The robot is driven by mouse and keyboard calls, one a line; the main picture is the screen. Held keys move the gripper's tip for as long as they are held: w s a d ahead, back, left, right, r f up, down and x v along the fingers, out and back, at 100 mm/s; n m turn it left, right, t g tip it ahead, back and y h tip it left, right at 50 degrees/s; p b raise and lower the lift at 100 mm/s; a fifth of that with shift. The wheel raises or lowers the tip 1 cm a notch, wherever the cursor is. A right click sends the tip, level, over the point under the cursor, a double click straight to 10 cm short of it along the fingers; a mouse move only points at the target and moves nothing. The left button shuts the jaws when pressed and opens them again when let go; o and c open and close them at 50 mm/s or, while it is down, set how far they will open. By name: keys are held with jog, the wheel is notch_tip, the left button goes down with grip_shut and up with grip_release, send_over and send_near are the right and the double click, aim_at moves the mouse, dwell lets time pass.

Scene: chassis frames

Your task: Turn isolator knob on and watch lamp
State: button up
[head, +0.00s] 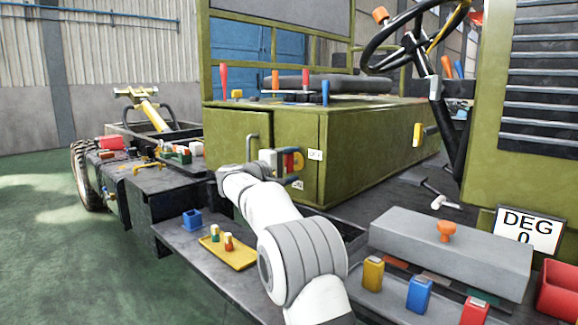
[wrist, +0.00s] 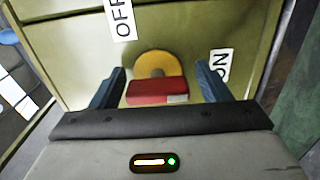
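The isolator knob (wrist: 157,92) is a red bar with a pale right end, in front of a yellow disc (wrist: 155,61) on the olive cabinet. An OFF label (wrist: 123,18) is at upper left of it and an ON label (wrist: 221,65) at right. My gripper (wrist: 161,72) is open, with one blue finger on each side of the knob and gaps showing on both sides. In the head view, the knob (head: 291,162) shows partly behind my gripper (head: 283,166), at the cabinet's front corner. I cannot pick out a lamp for certain.
A black shelf with a yellow tray (head: 238,257) and blue holder (head: 192,219) lies below my arm. The green floor at left is clear.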

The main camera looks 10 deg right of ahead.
jog(key=shift+o, duration=0.7)
jog(key=shift+r, duration=0.1)
jog(key=shift+a, duration=0.1)
jog(key=shift+s+a, duration=0.2)
jog(key=shift+a, duration=0.05)
jog(key=p+v, duration=0.2)
jog(key=v, duration=0.5)
